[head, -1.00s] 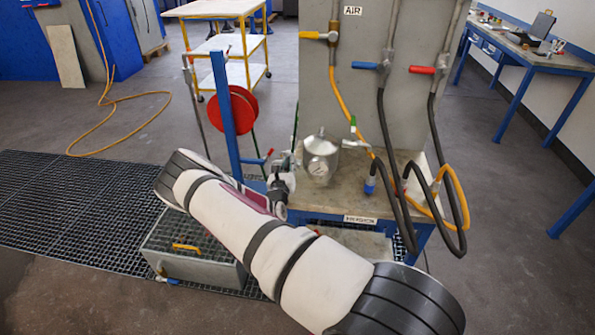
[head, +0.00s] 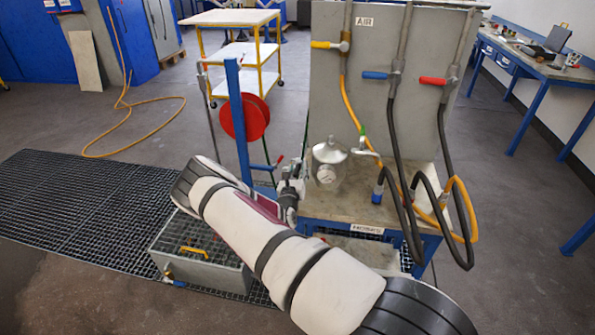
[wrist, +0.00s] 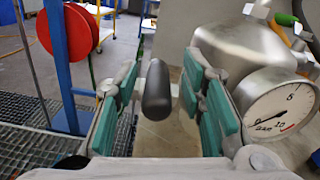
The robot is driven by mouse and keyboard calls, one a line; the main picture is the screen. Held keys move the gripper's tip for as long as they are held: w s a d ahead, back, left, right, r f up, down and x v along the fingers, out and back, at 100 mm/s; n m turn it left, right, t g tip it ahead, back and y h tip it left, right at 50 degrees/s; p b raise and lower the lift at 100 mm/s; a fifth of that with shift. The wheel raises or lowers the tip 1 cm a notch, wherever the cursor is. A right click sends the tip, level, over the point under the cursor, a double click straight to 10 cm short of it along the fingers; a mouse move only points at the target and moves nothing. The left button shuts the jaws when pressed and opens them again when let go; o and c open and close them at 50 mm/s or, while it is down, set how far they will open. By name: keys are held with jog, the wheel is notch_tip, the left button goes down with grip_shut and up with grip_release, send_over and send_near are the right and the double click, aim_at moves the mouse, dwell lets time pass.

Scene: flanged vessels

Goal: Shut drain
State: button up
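A silver vessel (head: 328,165) with a round gauge stands on the bench, and it fills the right of the wrist view (wrist: 235,45). A dark rounded handle (wrist: 156,92) shows between the fingers of my gripper (wrist: 160,110) in the wrist view. My gripper is open, with teal pads on both sides of the handle and visible gaps to it. In the head view my gripper (head: 288,192) is just left of the vessel, partly hidden by my arm. What the handle joins to is hidden, and I cannot tell whether it belongs to the drain.
The bench (head: 345,212) carries the vessel and hoses. A grey panel (head: 385,100) with yellow, blue and red valve handles stands behind. A blue post with a red reel (head: 257,118) is left of my gripper. A grey box (head: 205,262) stands on the floor grating.

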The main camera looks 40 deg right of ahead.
jog(key=v, duration=1.2)
jog(key=s+r+m+g+h, duration=0.1)
jog(key=s+r+m+g, duration=0.55)
jog(key=r+m, duration=0.35)
jog(key=s+r+m+g, duration=0.5)
jog(key=r+m+g, duration=0.25)
jog(key=r, duration=0.45)
jog(key=s+a+r+m+t+y, duration=0.2)
jog(key=s+a+r+y, duration=0.3)
jog(key=a, duration=0.3)
jog(key=s+a+r+m+t+y, duration=0.3)
jog(key=s+a+r+m+y, duration=0.1)
jog(key=a, duration=0.4)
jog(key=s+a+r+m+t+y+b, duration=0.1)
jog(key=s+a+r+m+t+y, duration=0.1)
jog(key=s+a+r+m+y, duration=0.3)
jog(key=s+a+r, duration=0.2)
jog(key=s+a, duration=0.1)
jog(key=shift+a+r+t+y, duration=0.15)
jog(key=shift+a+t+y, duration=0.15)
jog(key=shift+t, duration=0.1)
